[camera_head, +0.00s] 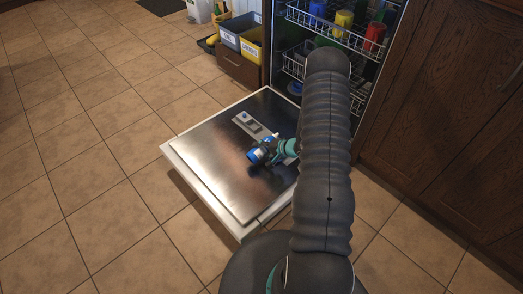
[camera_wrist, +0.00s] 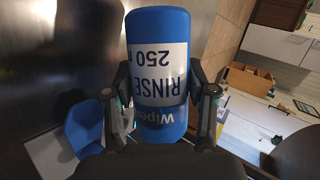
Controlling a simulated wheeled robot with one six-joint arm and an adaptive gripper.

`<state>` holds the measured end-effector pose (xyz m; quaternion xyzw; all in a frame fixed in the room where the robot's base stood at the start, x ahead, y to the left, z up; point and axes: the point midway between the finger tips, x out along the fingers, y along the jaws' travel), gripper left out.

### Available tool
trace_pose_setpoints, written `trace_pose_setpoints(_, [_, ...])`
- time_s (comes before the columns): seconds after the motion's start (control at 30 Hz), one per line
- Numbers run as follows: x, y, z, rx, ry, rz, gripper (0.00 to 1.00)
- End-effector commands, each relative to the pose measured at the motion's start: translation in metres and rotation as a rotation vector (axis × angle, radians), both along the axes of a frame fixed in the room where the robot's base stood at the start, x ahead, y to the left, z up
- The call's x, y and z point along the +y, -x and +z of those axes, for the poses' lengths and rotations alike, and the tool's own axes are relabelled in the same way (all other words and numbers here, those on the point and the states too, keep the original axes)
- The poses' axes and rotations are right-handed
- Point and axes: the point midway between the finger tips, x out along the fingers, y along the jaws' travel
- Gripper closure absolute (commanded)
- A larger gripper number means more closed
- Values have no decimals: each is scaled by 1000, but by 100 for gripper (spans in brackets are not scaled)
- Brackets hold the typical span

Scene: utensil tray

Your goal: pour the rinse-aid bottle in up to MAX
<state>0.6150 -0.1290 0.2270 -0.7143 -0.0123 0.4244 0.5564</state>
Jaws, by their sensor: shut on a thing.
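My gripper (camera_head: 283,149) is shut on the blue rinse-aid bottle (camera_head: 258,156), above the open dishwasher door (camera_head: 205,165). In the wrist view the bottle (camera_wrist: 157,35) fills the middle, with one finger of my gripper (camera_wrist: 160,98) on each side. Its white label reads "RINSE 250" upside down in that view. The dispenser panel (camera_head: 248,124) is set in the door's inner face, just beyond the bottle in the head view. No MAX mark or liquid level can be read. I cannot tell the bottle's exact tilt, and its spout is not clear.
Racks (camera_head: 345,38) with coloured cups stand in the dishwasher behind the door. Labelled bins (camera_head: 240,40) sit on a wooden unit at the back. Wooden cabinets (camera_head: 440,120) close off the right. Tiled floor is clear on the left. A blue object (camera_wrist: 85,128) shows lower left in the wrist view.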

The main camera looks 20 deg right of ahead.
Motion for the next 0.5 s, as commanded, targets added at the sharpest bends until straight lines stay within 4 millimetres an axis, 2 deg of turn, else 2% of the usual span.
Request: trace_pose_setpoints(0.5, [1, 0, -1, 18, -53, -1, 87])
